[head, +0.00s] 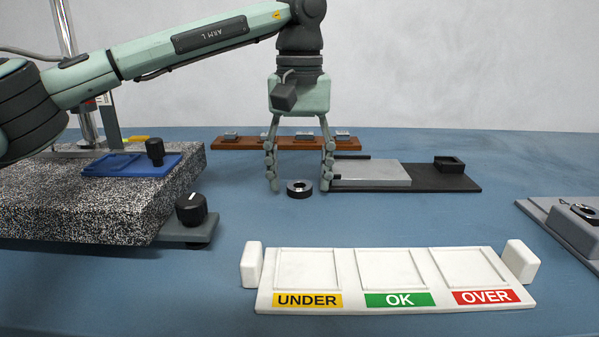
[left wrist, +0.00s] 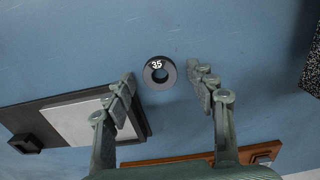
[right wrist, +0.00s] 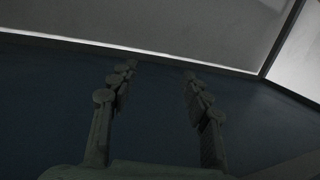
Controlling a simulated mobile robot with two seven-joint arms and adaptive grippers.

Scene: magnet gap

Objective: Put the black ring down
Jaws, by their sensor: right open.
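The black ring (head: 299,189) lies flat on the blue table, and it also shows in the left wrist view (left wrist: 159,73) with "35" marked on its upper face. My left gripper (head: 300,180) is open and points down over the ring, with a finger on each side. In the left wrist view the open fingers (left wrist: 160,85) stand apart from the ring, with clear gaps on both sides. My right gripper (right wrist: 160,75) is open and empty in the dim right wrist view; it does not show in the head view.
A white tray (head: 398,302) marked UNDER, OK and OVER stands in front. A speckled granite block (head: 80,215) with a blue plate (head: 130,165) is at left. A dark board with a grey plate (head: 372,173) is right of the ring. A brown rack (head: 262,143) stands behind.

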